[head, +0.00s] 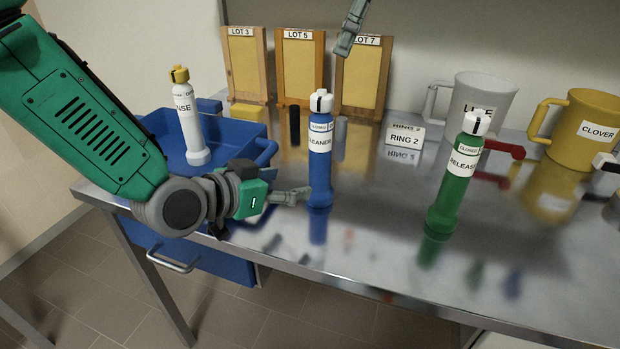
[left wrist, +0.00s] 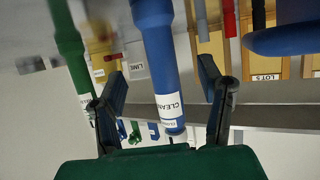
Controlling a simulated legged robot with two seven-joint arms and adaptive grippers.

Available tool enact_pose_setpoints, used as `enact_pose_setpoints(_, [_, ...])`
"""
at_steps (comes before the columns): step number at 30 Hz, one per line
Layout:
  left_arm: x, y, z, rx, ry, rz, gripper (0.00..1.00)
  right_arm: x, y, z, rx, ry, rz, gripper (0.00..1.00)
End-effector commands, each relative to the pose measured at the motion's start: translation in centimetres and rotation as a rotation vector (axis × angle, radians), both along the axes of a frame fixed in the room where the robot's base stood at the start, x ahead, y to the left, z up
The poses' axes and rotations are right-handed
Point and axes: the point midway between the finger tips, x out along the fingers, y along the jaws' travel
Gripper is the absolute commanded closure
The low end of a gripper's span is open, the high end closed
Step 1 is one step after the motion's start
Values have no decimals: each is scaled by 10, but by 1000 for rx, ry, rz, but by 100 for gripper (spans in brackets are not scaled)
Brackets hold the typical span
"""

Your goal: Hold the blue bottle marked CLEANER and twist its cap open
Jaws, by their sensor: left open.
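The blue bottle marked CLEANER (head: 320,165) stands upright on the steel table. Its white cap (head: 321,101) with a black mark is on top. My left gripper (head: 291,196) is low at the bottle's left side, its finger near the base. In the left wrist view the blue bottle (left wrist: 157,55) shows between the two spread fingers of the open left gripper (left wrist: 163,78). I cannot tell whether a finger touches it. My right gripper (head: 349,32) shows only as a grey finger part at the top edge, above and apart from the bottle; its opening is hidden.
A green RELEASER bottle (head: 456,180) stands to the right. Behind are a RING 2 sign (head: 405,137), grey and yellow mugs (head: 582,128), wooden LOT boards (head: 300,70) and a black cylinder (head: 294,126). A white bottle (head: 190,125) stands in the blue tray (head: 262,150) at left. The front table is clear.

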Motion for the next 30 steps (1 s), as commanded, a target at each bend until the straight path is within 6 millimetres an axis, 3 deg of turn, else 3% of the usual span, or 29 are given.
enact_pose_setpoints(9, [43, -39, -25, 1, -1, -3, 38, -1, 0, 0, 0, -1, 0, 66])
enact_pose_setpoints(15, [61, -54, -34, 1, -1, -1, 38, -1, 0, 0, 0, -1, 0, 66])
enact_pose_setpoints(28, [68, -59, -37, 0, 0, -1, 38, -1, 0, 1, 0, -1, 0, 66])
enact_pose_setpoints(29, [68, -59, -37, 0, 0, -1, 45, -1, 0, 1, 0, -1, 0, 66])
enact_pose_setpoints(30, [68, -59, -37, 0, 0, -1, 60, -1, 0, 1, 0, -1, 0, 66])
